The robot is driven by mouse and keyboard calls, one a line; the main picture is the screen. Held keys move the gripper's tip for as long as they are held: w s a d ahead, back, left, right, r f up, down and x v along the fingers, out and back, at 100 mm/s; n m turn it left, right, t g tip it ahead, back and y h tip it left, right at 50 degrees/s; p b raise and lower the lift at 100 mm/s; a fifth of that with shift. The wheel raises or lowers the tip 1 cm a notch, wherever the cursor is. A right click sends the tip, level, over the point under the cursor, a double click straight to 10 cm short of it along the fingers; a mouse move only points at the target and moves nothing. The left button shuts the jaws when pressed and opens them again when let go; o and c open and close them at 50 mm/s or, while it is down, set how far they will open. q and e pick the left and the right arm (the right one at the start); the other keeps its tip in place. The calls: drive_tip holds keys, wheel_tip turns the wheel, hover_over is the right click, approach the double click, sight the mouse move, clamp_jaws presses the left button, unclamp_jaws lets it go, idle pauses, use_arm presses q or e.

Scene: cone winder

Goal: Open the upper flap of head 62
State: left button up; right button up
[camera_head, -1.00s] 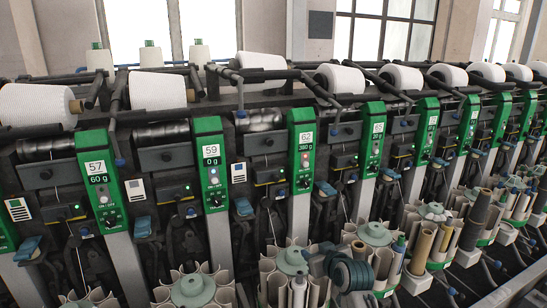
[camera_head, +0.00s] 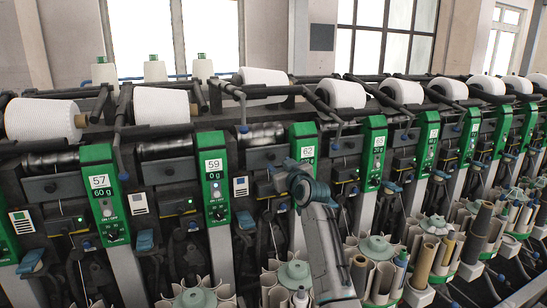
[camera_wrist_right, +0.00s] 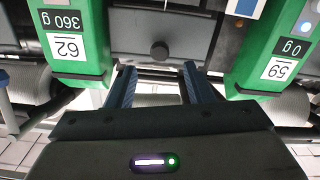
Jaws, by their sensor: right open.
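The green column of head 62 (camera_head: 306,142) stands near the middle of the head view. To its left is a dark grey flap (camera_head: 262,157), which looks closed and is partly covered by my right gripper (camera_head: 280,178). In the right wrist view, which is upside down, the flap (camera_wrist_right: 180,30) with its round black knob (camera_wrist_right: 160,50) lies between the 62 panel (camera_wrist_right: 66,45) and the 59 panel (camera_wrist_right: 280,55). My right gripper (camera_wrist_right: 162,82) is open, with its two fingers apart, pointing at the flap and either side of the knob in the picture. Contact cannot be told. My left gripper is not in view.
White yarn cones (camera_head: 160,106) and dark rods (camera_head: 240,105) run above.

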sight(272, 157)
drive_tip(key=shift+p+x, duration=0.55)
drive_tip(key=shift+x, duration=2.65)
